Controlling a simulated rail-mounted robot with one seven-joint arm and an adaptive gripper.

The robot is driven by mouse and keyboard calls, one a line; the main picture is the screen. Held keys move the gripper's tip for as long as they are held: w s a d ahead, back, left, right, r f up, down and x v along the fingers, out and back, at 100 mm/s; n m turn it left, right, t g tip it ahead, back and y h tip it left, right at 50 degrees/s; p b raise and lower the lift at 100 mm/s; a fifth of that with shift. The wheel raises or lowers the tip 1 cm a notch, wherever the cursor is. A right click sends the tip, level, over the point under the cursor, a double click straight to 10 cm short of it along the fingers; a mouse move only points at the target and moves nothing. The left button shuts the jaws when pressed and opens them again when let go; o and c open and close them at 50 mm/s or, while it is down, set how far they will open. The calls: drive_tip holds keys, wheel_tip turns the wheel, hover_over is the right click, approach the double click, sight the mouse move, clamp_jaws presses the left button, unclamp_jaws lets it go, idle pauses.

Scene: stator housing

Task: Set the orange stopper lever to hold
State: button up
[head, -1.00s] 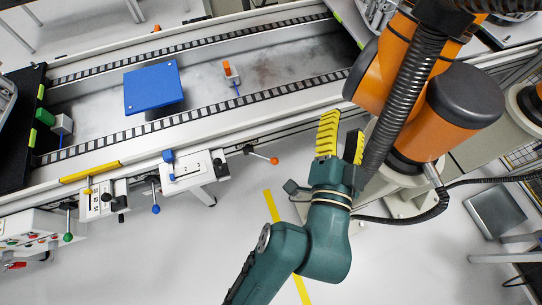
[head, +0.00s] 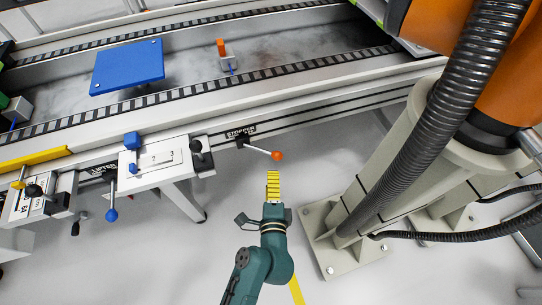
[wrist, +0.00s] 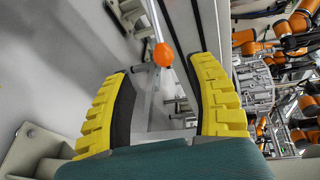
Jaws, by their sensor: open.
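The stopper lever is a pale rod with an orange ball knob (head: 277,155), sticking out from a dark pivot under the STOPPER label (head: 241,131) on the conveyor's front side. My gripper (head: 273,175) has yellow ribbed fingers and is just below the knob in the head view. In the wrist view, the orange knob (wrist: 163,55) appears between the tips of my open fingers (wrist: 162,65), with the rod running up from it. Nothing is held. I cannot tell whether the knob is between the fingers in depth or beyond them. The hold mark is not legible.
A blue-knobbed lever (head: 111,214) under the LIFTER label and a white numbered box (head: 160,165) are to the left. A blue plate (head: 127,66) sits on the conveyor. An orange robot on a pale pedestal (head: 385,180) stands to the right.

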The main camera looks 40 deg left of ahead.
sight(271, 154)
drive_tip(key=b+x, duration=0.3)
drive_tip(key=x, duration=0.8)
drive_tip(key=shift+w+a+f+b, duration=0.1)
drive_tip(key=shift+w+a+b, duration=0.1)
drive_tip(key=shift+b, duration=0.15)
drive_tip(key=shift+d, duration=0.1)
clamp_jaws()
